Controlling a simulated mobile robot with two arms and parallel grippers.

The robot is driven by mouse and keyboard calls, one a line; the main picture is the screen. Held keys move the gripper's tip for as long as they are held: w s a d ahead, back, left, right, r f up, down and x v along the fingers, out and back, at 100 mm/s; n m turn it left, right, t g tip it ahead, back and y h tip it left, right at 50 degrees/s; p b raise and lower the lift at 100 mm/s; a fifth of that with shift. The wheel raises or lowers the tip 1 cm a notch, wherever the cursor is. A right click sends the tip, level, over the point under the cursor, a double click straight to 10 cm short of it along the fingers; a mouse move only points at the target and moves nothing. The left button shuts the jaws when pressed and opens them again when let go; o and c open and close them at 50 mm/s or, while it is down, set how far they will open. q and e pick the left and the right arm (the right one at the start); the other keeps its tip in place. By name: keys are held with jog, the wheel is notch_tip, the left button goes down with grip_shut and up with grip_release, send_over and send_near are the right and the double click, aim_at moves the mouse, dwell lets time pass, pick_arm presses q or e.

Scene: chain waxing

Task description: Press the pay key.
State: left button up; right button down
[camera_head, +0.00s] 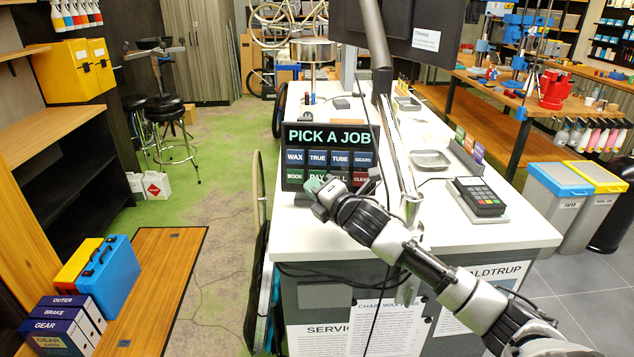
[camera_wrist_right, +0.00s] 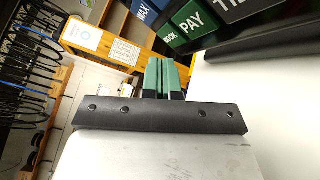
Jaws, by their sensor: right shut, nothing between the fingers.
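The job panel (camera_head: 327,134) reads "PICK A JOB" and stands upright at the counter's left edge, with two rows of labelled keys. The green pay key (camera_head: 317,176) is in the lower row between BOOK and TILL; my right gripper (camera_head: 314,186) covers its lower part. In the right wrist view the pay key (camera_wrist_right: 192,22) shows at the top, tilted. The shut green fingers (camera_wrist_right: 164,66) there are empty and appear below and left of it. I cannot tell whether the fingertips touch the panel. My left gripper is not in view.
The book key (camera_wrist_right: 173,40) and wax key (camera_wrist_right: 146,12) are close to the fingers. A card terminal (camera_head: 481,196) and a metal tray (camera_head: 430,160) lie on the white counter (camera_head: 310,236). A dark monitor (camera_head: 400,30) stands behind.

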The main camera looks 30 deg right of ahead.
aim_at(317, 177)
jog(key=shift+w+d+f, duration=0.2)
jog(key=shift+w+d, duration=0.25)
jog(key=shift+w, duration=0.05)
jog(key=shift+w+d+f, duration=0.15)
jog(key=shift+w+d, duration=0.25)
jog(key=shift+w, duration=0.05)
dwell(1.5)
jog(key=shift+w+d+f, duration=0.1)
jog(key=shift+w+d, duration=0.15)
jog(key=shift+w, duration=0.05)
jog(key=shift+w+d+f, duration=0.1)
jog(key=shift+w+d, duration=0.15)
jog(key=shift+w, duration=0.05)
dwell(0.7)
jog(key=shift+a, duration=0.1)
jog(key=shift+s+a+r+p, duration=0.2)
jog(key=shift+s+a+p, duration=0.2)
jog(key=shift+s, duration=0.25)
jog(key=shift+a, duration=0.1)
